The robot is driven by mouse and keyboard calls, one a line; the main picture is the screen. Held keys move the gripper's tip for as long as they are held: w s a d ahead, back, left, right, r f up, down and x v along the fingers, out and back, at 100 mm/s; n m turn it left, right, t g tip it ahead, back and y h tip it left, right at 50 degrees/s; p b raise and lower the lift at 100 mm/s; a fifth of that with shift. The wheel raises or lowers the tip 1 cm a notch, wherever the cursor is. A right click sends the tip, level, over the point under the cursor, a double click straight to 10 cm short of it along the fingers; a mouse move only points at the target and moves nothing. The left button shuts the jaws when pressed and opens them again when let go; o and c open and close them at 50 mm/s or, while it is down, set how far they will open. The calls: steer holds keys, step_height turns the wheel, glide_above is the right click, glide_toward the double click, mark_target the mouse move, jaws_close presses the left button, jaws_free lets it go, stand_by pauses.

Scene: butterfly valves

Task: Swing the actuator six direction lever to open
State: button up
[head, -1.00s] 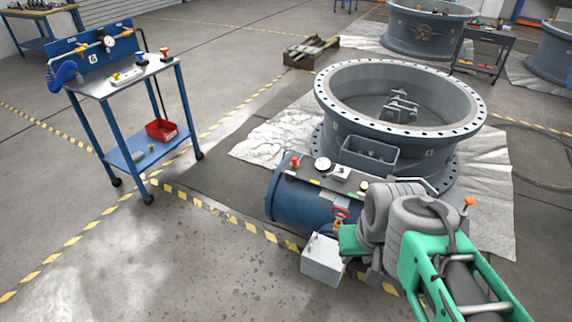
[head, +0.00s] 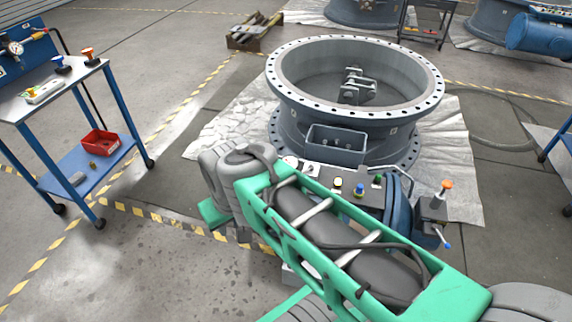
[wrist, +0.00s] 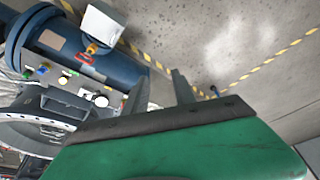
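A blue-legged cart (head: 82,184) stands at the left. Its blue back panel (head: 38,52) carries a gauge and is cut by the picture edge; no number is readable now. A blue actuator cylinder lies before the large valve, mostly behind my arm in the head view; the wrist view shows the cylinder (wrist: 62,48) with a red handle (wrist: 86,58). My gripper (wrist: 160,90) points at the floor, fingers apart and empty, away from the cart's levers.
The large grey valve ring (head: 350,85) stands on a crumpled sheet (head: 215,130). A grey box with an orange-topped lever (head: 445,188) stands right of my arm. A red bin (head: 100,143) sits on the cart's lower shelf. Floor between cart and valve is clear.

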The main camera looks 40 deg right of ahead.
steer(key=w+d+f+m+h+b, duration=0.2)
steer(key=w+d+f+m+b, duration=0.1)
steer(key=w+d+f+b, duration=0.45)
steer(key=m+h+b, duration=1.1)
steer(key=h+b, duration=0.5)
steer(key=b, duration=0.9)
glide_toward(302, 173)
steer(key=shift+g, duration=0.3)
steer(key=d, duration=0.3)
steer(key=w+d+b, duration=0.1)
steer(key=d, duration=0.3)
steer(key=w+d+b, duration=0.1)
steer(key=d, duration=0.3)
steer(key=shift+w+d+r, duration=0.1)
steer(key=shift+w+d, duration=0.05)
steer(key=shift+w, duration=0.05)
steer(key=shift+c, duration=0.4)
jaws_close()
